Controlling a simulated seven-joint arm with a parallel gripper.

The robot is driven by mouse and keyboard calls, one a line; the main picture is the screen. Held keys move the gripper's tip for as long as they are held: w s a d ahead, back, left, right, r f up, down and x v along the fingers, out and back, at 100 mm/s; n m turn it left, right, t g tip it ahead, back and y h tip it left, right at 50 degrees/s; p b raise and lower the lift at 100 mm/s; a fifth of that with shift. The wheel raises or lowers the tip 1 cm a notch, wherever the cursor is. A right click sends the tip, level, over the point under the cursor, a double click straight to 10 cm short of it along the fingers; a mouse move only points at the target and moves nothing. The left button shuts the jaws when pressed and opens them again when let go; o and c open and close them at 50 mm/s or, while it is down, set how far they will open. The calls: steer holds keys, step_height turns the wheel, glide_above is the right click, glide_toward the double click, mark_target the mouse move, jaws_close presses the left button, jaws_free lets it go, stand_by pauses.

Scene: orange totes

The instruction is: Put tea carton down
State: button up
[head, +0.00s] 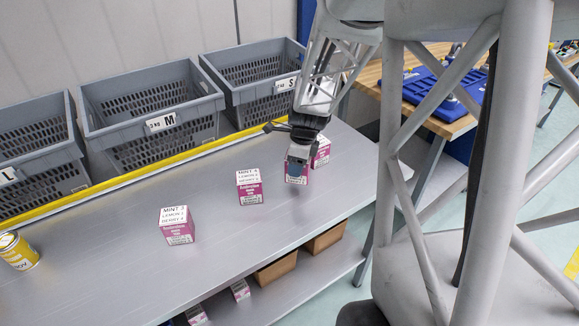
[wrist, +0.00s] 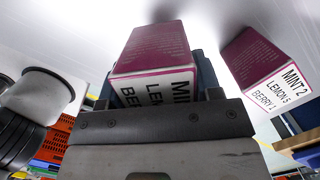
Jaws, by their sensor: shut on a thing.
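My gripper (head: 297,160) is shut on a pink and white tea carton (head: 290,178) at the right part of the grey metal table. In the wrist view, the held tea carton (wrist: 152,52) sits between the dark fingers, its printed white face partly hidden by the gripper body. A dark shadow lies close to its far end; I cannot tell whether it touches the table. A second carton (head: 323,152), printed "MINT 2", stands just right of the held one; it also shows in the wrist view (wrist: 262,68), with a gap between them.
Two more cartons stand on the table, one in the middle (head: 249,190) and one further left (head: 177,228). A yellow can (head: 17,252) is at the far left. Grey crates (head: 150,95) line the back behind a yellow strip (head: 115,182). Bare table (head: 110,280) lies in front.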

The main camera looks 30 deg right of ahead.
steer(key=shift+f, duration=1.75)
steer(key=shift+f, duration=0.1)
steer(key=o, duration=1.1)
steer(key=shift+c, duration=0.2)
steer(key=r, duration=0.4)
steer(key=s+d+r, duration=0.1)
steer(key=r, duration=0.7)
steer(key=shift+s+d, duration=0.15)
steer(key=shift+r, duration=0.1)
